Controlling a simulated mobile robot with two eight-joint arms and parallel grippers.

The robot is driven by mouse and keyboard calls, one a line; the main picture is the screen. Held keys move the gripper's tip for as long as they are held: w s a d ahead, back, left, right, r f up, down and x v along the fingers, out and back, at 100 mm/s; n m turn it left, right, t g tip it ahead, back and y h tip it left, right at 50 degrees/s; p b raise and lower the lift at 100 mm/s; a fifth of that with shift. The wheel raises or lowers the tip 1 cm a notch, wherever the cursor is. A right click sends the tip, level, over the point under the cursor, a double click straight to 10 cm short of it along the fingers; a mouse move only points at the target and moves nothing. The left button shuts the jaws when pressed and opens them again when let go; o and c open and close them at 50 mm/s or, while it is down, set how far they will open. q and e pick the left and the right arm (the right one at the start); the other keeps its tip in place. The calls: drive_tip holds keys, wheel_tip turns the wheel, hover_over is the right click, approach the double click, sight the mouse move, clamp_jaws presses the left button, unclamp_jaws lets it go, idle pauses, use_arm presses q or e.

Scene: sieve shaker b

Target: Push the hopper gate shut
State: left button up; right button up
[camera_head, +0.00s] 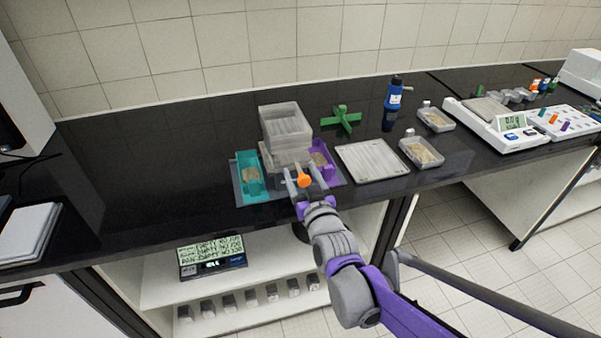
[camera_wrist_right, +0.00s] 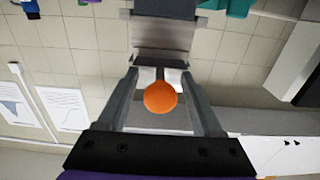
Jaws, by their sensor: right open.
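The sieve shaker with its grey hopper (camera_head: 284,122) stands on the dark bench. An orange ball knob (camera_head: 305,180), likely the gate's handle, sticks out at its front. In the right wrist view the orange knob (camera_wrist_right: 160,97) sits between the two fingers, with a visible gap on each side. My right gripper (camera_head: 304,178) is open, its fingers on either side of the knob. The gate plate itself is mostly hidden behind the knob and gripper, so its position is unclear. My left gripper is not in view.
A teal bin (camera_head: 249,178) and a purple bin (camera_head: 324,164) flank the shaker. To the right are a flat grey tray (camera_head: 371,160), a green cross-shaped part (camera_head: 341,119), a blue bottle (camera_head: 392,100), sample trays (camera_head: 421,153) and a scale (camera_head: 497,127). The bench at left is clear.

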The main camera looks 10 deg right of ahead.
drive_tip(key=shift+w, duration=0.3)
clamp_jaws()
idle(1.3)
